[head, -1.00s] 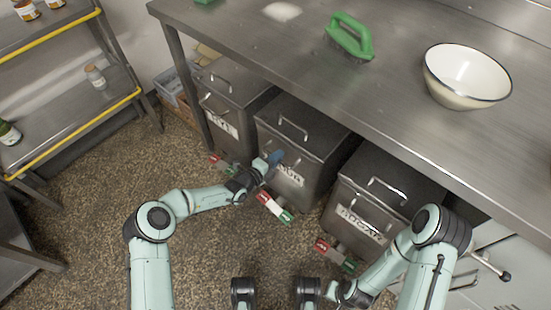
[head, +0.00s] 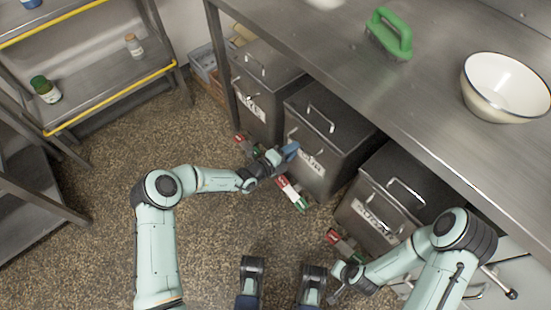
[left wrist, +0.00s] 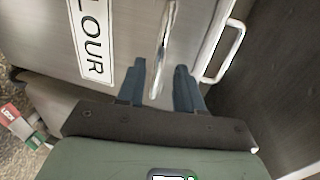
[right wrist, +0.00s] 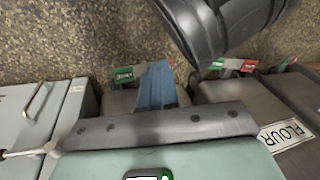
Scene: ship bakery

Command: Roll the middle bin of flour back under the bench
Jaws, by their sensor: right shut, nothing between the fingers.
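The middle flour bin (head: 325,140) is a grey metal box with a lid handle, a front handle and a FLOUR label, between two similar bins. Its front part stands out past the bench (head: 430,110) edge. My left gripper (head: 288,153) is at the bin's front, beside the label. In the left wrist view its two blue fingers (left wrist: 160,88) are apart, with the front handle (left wrist: 164,45) between them; contact is not clear. My right gripper (right wrist: 155,85) is shut and empty, low near the right bin. A red-and-green pedal (head: 291,194) sits at the flour bin's foot.
The RYE bin (head: 262,95) stands left and the SUGAR bin (head: 385,190) right, each with a foot pedal. A shelf rack (head: 100,85) stands at the left. A bowl (head: 505,88) and green brush (head: 388,35) are on the bench. The speckled floor (head: 110,200) at left is clear.

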